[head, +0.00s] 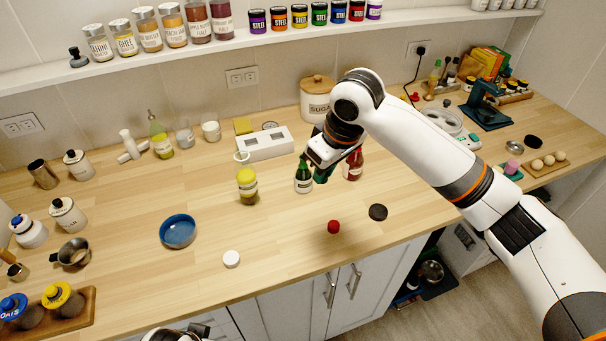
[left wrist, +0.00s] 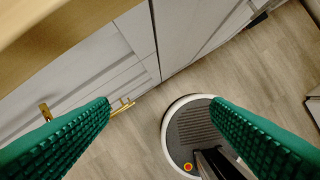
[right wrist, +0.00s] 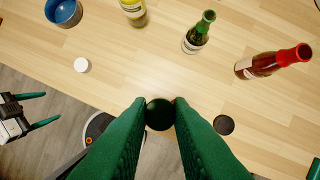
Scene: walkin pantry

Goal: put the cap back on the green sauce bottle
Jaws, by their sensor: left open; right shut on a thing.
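The green sauce bottle (head: 303,180) stands upright on the counter; it also shows in the right wrist view (right wrist: 195,39), with a bare green neck. My right gripper (head: 322,174) is just right of it in the head view. In the right wrist view my right gripper (right wrist: 159,118) is shut on a dark round cap (right wrist: 159,114), held above the counter and apart from the bottle. The cap is hidden in the head view. My left gripper (left wrist: 160,125) is open and empty, in front of the cabinets over the floor.
A red cap (head: 334,227), a black lid (head: 378,212) and a white lid (head: 232,259) lie in front. A blue bowl (head: 178,232) is to the left. The front middle counter is mostly clear.

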